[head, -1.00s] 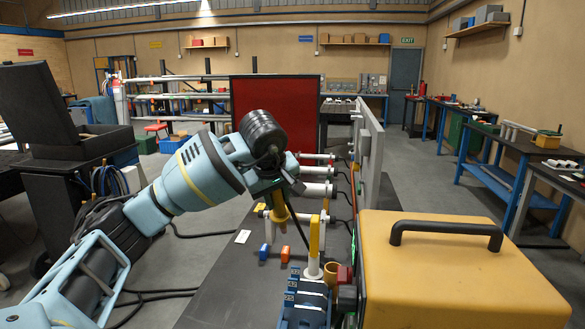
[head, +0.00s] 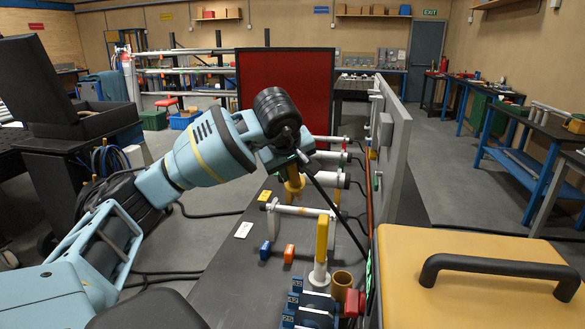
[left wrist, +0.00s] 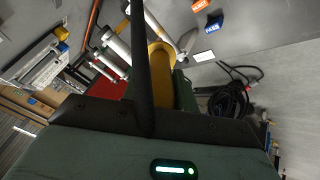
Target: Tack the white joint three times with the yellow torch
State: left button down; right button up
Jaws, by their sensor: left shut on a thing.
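My left gripper (head: 293,172) is shut on the yellow torch (head: 294,187), which points down. The torch also shows in the left wrist view (left wrist: 162,82), with a dark cable running in front of it. A white tube (head: 302,211) lies level on supports just below the torch tip in the head view, with a brownish patch near its middle, likely the white joint. In the left wrist view a white tube (left wrist: 158,27) passes beside the torch's far end. I cannot tell whether the tip touches it. My right gripper is out of view.
More tubes (head: 328,178) lie farther back beside an upright grey panel (head: 394,150). A yellow-and-white upright piece (head: 321,242), blue numbered blocks (head: 310,305) and a brown cup (head: 342,283) stand nearer. A large yellow case (head: 470,290) fills the right front.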

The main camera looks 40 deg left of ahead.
aim_at(296, 189)
pick_arm(q)
jog(key=x, duration=0.5)
jog(key=shift+w+f, duration=0.2)
jog(key=shift+f, duration=0.05)
jog(key=shift+w+a+f+b, duration=0.3)
jog(key=shift+w+f+b, duration=0.05)
jog(key=shift+f+b, duration=0.15)
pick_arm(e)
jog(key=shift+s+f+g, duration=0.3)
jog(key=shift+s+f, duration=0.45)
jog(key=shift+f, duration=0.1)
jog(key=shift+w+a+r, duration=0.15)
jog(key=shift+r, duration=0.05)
pick_arm(q)
jog(key=shift+w+f, duration=0.2)
jog(key=shift+f, duration=0.05)
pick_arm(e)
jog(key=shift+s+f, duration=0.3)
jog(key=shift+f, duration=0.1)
pick_arm(q)
jog(key=shift+w+a+f, duration=0.15)
jog(key=shift+f, duration=0.15)
jog(key=shift+w+a+f+b, duration=0.1)
jog(key=shift+w+f+b, duration=0.1)
jog(key=shift+b, duration=0.1)
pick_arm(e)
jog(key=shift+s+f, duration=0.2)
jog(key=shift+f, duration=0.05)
